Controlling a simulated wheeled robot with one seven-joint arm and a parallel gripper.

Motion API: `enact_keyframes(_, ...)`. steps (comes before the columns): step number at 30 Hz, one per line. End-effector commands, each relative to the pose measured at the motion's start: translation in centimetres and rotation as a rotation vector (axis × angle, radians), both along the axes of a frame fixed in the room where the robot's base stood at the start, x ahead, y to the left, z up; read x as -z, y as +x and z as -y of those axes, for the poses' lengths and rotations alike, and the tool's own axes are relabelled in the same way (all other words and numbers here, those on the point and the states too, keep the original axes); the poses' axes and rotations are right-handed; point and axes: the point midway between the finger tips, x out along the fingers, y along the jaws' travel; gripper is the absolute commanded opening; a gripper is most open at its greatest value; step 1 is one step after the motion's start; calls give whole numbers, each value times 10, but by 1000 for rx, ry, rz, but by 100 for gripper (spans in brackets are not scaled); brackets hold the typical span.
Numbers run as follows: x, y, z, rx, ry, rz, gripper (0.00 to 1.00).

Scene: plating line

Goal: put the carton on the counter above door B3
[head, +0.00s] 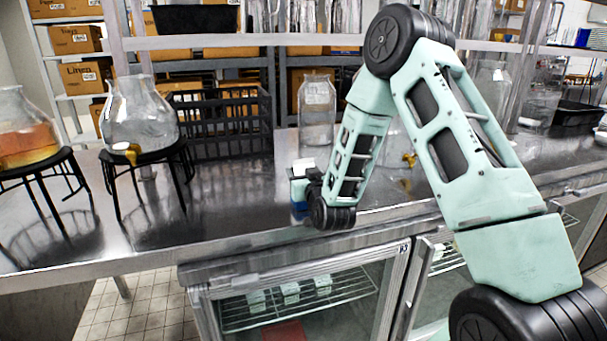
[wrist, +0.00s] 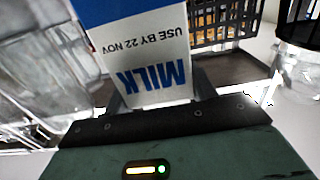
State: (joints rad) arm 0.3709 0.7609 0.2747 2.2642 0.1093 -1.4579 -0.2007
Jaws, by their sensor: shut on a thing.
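A white and blue milk carton (wrist: 135,45) is between the fingers of my gripper (wrist: 160,98) in the wrist view. Its print, "MILK" and "USE BY 22 NOV", appears upside down there. In the head view, part of the carton (head: 300,208) shows at the end of my arm, mostly hidden by my wrist. It is over or on the front part of the steel counter (head: 255,215); I cannot tell whether it touches. Below is a glass door (head: 300,300) with a small label (head: 403,248) at its upper right that seems to read B3.
Two glass vessels on black stands, one with orange liquid (head: 28,145) and one clear (head: 140,112), stand at left. A black crate (head: 220,122) and a clear jar (head: 317,108) are behind the carton.

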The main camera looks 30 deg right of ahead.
Motion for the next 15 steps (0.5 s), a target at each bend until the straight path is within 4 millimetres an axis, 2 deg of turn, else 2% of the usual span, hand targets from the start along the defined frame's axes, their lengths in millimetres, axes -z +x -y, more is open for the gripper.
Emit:
enact_keyframes(5,3,0,0,0,-1,3,16)
enact_keyframes(6,3,0,0,0,0,0,65)
enact_keyframes(8,3,0,0,0,0,-1,78)
enact_keyframes(15,3,0,0,0,0,-1,78)
